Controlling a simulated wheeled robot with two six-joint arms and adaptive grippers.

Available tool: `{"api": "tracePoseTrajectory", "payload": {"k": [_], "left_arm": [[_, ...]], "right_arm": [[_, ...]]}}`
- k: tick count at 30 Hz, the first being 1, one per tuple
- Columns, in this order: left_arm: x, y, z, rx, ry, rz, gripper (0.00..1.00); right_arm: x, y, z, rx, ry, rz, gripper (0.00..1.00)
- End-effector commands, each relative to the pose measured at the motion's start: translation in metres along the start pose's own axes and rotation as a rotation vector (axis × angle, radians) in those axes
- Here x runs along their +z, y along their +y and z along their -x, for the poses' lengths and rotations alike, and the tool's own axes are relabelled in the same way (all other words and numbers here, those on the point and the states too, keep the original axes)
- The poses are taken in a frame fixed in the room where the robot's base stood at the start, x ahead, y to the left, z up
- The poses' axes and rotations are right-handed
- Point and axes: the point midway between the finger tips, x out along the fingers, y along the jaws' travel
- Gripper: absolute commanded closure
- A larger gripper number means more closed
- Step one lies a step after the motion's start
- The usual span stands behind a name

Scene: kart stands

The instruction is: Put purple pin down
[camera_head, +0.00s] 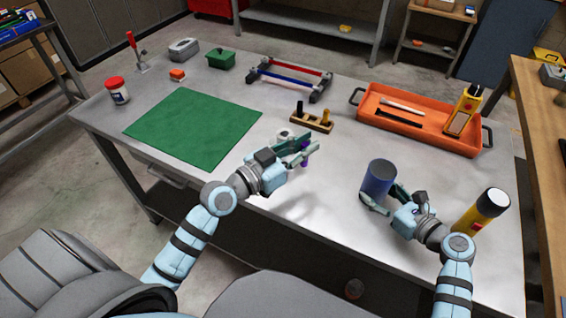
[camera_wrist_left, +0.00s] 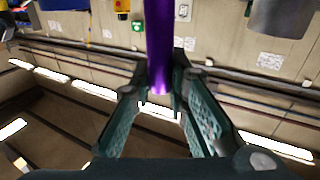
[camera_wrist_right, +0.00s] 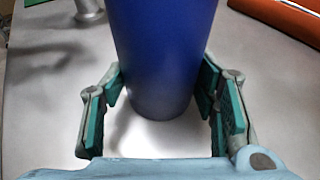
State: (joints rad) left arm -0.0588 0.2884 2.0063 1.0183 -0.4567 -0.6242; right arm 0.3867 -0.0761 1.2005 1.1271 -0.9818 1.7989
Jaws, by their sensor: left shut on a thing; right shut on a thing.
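The purple pin (camera_head: 304,158) is between the fingers of my left gripper (camera_head: 303,150), over the front middle of the table. In the left wrist view the purple pin (camera_wrist_left: 169,45) runs up from between the fingertips (camera_wrist_left: 160,98), which are shut on it. My right gripper (camera_head: 383,202) is shut on a blue cylinder (camera_head: 379,178) near the table's front edge. In the right wrist view the blue cylinder (camera_wrist_right: 163,55) stands between the two finger pads (camera_wrist_right: 163,100). The pin's lower end is small in the head view, and its gap to the table is hard to tell.
A wooden block with pegs (camera_head: 312,122) stands just behind my left gripper. A green mat (camera_head: 193,126) lies left. An orange tray (camera_head: 420,133) with tools is at the back right. A yellow-and-black flashlight (camera_head: 482,210) stands by my right arm. The table between my grippers is clear.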

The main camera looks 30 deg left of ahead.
Motion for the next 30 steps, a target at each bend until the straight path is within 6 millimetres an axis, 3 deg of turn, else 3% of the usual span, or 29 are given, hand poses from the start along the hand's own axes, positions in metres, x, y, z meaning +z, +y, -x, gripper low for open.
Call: {"api": "tracePoseTrajectory", "payload": {"k": [3, 9, 16, 22, 30], "left_arm": [[-0.013, 0.02, -0.044, 0.1, 0.006, 0.003, 1.0], [-0.054, 0.078, -0.1, 0.335, -0.001, -0.003, 1.0], [-0.097, 0.133, -0.125, 0.541, -0.012, -0.005, 1.0], [-0.091, 0.141, -0.127, 0.571, -0.019, -0.003, 1.0], [-0.046, 0.138, -0.126, 0.566, -0.021, -0.002, 1.0]], "right_arm": [[-0.005, 0.001, 0.0, 0.003, 0.009, -0.004, 0.71], [-0.005, 0.001, 0.0, 0.003, 0.01, -0.004, 0.71], [-0.006, 0.001, 0.0, 0.002, 0.011, -0.004, 0.71], [-0.006, 0.001, 0.001, 0.002, 0.012, -0.004, 0.71], [-0.006, 0.001, 0.0, 0.002, 0.012, -0.005, 0.71]]}}
